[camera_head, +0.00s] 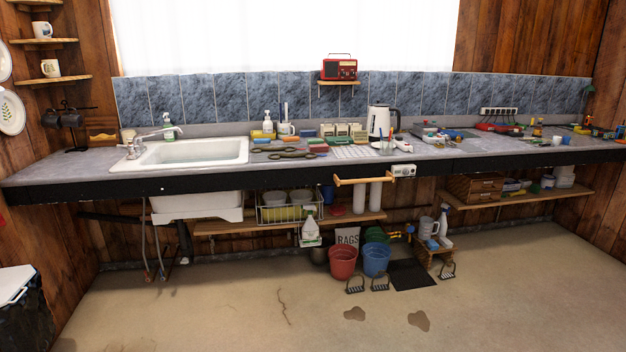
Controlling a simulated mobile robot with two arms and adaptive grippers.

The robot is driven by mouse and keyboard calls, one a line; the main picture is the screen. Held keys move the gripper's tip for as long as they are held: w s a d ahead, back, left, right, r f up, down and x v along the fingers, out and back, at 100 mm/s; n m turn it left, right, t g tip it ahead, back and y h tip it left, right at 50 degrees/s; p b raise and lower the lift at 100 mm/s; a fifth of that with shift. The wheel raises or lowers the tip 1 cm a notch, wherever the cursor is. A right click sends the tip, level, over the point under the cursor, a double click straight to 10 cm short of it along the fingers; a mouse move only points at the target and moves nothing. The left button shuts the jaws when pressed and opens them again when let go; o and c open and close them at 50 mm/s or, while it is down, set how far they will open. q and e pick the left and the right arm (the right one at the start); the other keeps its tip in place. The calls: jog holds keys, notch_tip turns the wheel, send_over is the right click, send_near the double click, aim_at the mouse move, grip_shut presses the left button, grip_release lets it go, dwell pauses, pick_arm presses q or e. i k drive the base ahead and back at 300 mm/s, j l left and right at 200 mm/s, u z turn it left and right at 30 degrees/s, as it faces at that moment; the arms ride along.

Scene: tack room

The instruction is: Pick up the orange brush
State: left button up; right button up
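I cannot pick out an orange brush for certain; the small items on the long grey counter (70,170) are too small to tell. A low orange-brown object (103,137) lies at the counter's left end, behind and left of the white sink (190,152). Red and dark flat items (318,147) lie right of the sink. A small yellow-orange item (537,131) stands among tools toward the right end. Neither of my grippers shows in the head view.
A red bucket (342,264), a blue bucket (376,261) and a dark mat (411,274) are on the floor below. The floor in front is mostly clear.

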aim_at(295, 140)
jog(key=i, duration=2.3)
jog(key=i+u, duration=0.15)
jog(key=i, duration=0.45)
jog(key=i+l+u, duration=0.1)
jog(key=i, duration=0.5)
jog(key=i+l+u, duration=0.15)
jog(key=i, duration=0.4)
jog(key=l, duration=0.1)
